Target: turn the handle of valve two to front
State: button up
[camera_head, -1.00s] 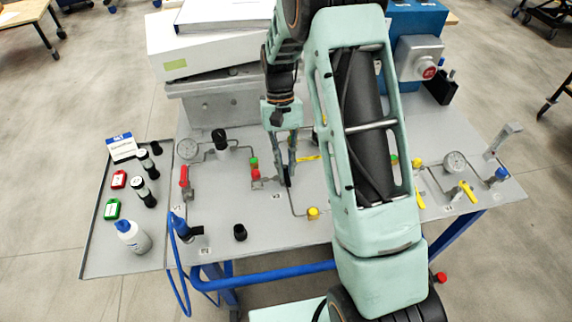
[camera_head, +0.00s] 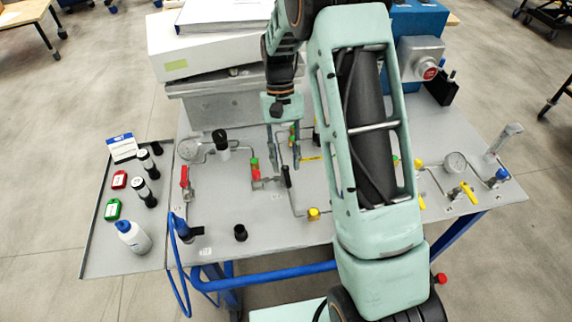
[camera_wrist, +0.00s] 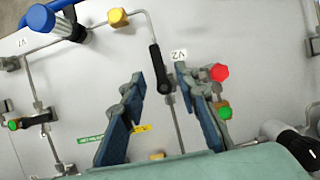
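The black handle of valve two shows in the wrist view (camera_wrist: 158,66), beside a "V2" label (camera_wrist: 178,55). It lies nearly in line with its thin pipe, its free end toward the yellow knob. In the head view the handle (camera_head: 287,177) points toward the panel's front edge, slightly tilted. My gripper (camera_head: 284,164) is open, its fingertips behind the handle's free end. In the wrist view the two blue-padded fingers (camera_wrist: 160,75) stand apart on either side of the handle's line, with gaps visible; no contact shows.
A red knob (camera_wrist: 219,72) and a green knob (camera_wrist: 224,113) sit close beside one finger. A yellow knob (camera_head: 313,214) is in front. A red-handled valve (camera_head: 184,177) and gauge (camera_head: 189,149) stand left. A tray (camera_head: 92,240) with bottles adjoins the panel.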

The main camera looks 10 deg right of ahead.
jog(key=v, duration=1)
